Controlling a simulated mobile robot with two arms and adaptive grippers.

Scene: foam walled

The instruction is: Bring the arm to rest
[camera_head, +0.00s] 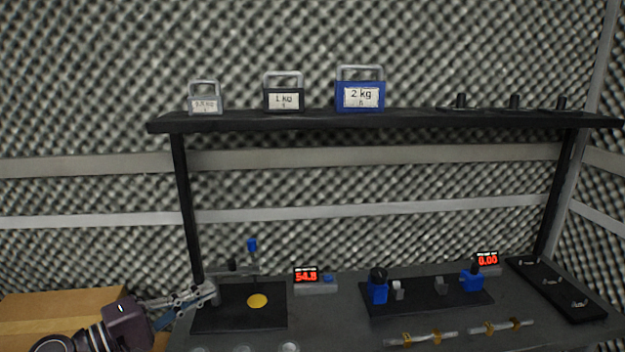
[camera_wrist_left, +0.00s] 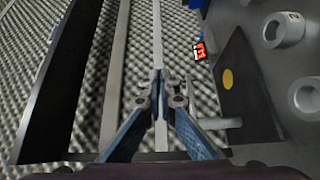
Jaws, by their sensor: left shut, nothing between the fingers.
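My left gripper (camera_head: 208,293) comes in from the lower left in the head view, just left of a black plate with a yellow disc (camera_head: 257,301). In the left wrist view my left gripper (camera_wrist_left: 160,74) has its fingertips together with nothing between them. The yellow disc also shows in the left wrist view (camera_wrist_left: 228,79), to the right of the fingers. My right gripper is in neither view.
Red displays (camera_head: 306,276), blue blocks (camera_head: 378,292) and metal bars (camera_head: 420,338) lie on the bench. A cardboard box (camera_head: 60,312) is at left.

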